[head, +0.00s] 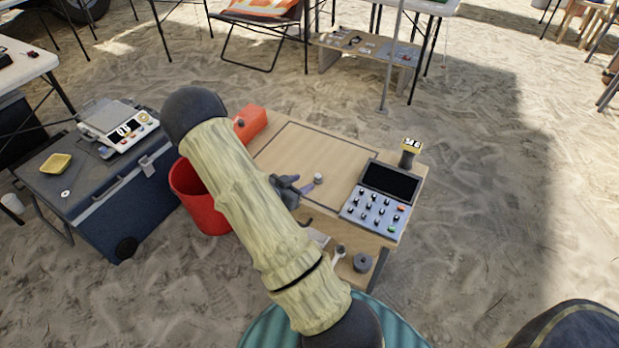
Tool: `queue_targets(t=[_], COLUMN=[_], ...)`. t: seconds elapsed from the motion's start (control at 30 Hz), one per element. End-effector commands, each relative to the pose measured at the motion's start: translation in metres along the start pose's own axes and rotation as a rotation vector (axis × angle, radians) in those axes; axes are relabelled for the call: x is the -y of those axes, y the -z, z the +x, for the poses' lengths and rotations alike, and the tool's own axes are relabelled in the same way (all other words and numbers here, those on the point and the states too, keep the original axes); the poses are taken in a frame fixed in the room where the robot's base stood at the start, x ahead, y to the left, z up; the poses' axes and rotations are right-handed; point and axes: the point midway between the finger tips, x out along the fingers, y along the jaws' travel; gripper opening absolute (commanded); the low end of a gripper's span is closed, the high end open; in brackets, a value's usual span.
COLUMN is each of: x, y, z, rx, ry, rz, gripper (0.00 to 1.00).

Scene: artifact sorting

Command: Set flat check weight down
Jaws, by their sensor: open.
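A small pale grey cylinder (318,178), which may be the check weight, is at the flat wooden panel of the low bench (275,151). My gripper (311,185) is open, with its purple-grey fingers beside and just below this cylinder in the picture. I cannot tell whether they touch it or whether it rests fully on the panel. My pale, ribbed arm covers the gripper's rear and much of the bench's left side. A darker grey, squat round piece (361,263) sits on the bench's front part, apart from my gripper.
A red bin (198,205) and orange box (251,122) are left. A blue case (90,200) carries a scale (120,128) and yellow dish (56,164). The panel's middle is clear.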

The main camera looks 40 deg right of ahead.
Motion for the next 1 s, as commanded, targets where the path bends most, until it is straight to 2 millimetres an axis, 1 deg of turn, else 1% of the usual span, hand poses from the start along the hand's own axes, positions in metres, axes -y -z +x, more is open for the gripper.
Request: queue_targets(t=[0.03, 0.1, 0.2, 0.3, 0.4, 0.87, 1.0], x=[0.001, 0.001, 0.001, 0.0, 0.0, 0.0, 0.005], y=[0.001, 0.001, 0.001, 0.0, 0.0, 0.0, 0.001], z=[-0.012, -0.025, -0.039, -0.047, -0.049, -0.049, -0.051], rx=[0.001, 0.0, -0.001, 0.0, 0.0, -0.001, 0.026], ry=[0.005, 0.004, 0.003, 0.001, -0.001, 0.0, 0.022], rz=[-0.001, -0.001, 0.0, -0.001, 0.0, 0.0, -0.001], gripper=[0.41, 0.41, 0.41, 0.41, 0.41, 0.41, 0.41])
